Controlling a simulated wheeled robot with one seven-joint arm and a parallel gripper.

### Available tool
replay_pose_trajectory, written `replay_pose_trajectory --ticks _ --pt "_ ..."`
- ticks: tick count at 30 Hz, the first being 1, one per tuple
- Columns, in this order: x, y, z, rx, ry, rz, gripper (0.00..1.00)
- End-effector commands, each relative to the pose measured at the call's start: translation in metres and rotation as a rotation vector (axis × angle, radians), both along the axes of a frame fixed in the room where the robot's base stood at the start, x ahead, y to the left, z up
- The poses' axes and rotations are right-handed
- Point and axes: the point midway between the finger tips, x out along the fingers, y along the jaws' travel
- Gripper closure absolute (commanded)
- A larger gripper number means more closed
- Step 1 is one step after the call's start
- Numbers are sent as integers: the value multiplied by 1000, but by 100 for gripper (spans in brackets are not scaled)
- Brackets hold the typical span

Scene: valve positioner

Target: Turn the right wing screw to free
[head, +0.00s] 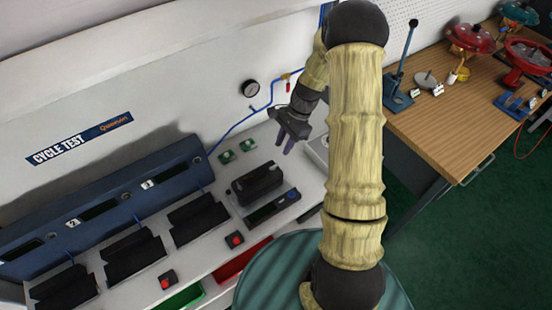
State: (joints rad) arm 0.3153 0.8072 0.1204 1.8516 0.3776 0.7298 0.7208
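A black valve positioner unit (257,185) sits on the light bench top in a dark stand. Two small pale knobs show on it, one at its left end and one at its right end; the right one (271,166) seems to be the right wing screw, but it is too small to read its angle. My gripper (284,145) hangs above and to the right of the unit, apart from it, fingers pointing down. Its two fingers stand apart with nothing seen between them.
A blue cycle test rack (110,205) with several black cradles stands at left. A pressure gauge (249,88) and blue hose are on the wall behind. Red buttons (235,239) line the bench front. A wooden table (450,120) with red valve parts is at right.

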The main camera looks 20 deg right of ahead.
Motion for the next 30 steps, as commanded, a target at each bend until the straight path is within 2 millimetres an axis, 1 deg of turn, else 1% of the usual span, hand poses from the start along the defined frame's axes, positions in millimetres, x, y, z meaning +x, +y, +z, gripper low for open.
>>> replay_pose_trajectory --ticks 3,9,15,19,26,27,29,30 --pt "-3 8 -18 2 4 0 73" --pt "-7 20 -47 2 3 0 73" --pt "-9 27 -68 1 1 0 73" --pt "-9 30 -74 0 -1 1 73" --pt "-9 30 -75 -1 -2 1 73" --pt "-9 29 -75 -1 -2 1 77" --pt "-9 29 -75 -1 -1 0 88" --pt "-9 29 -75 -1 -1 0 96"
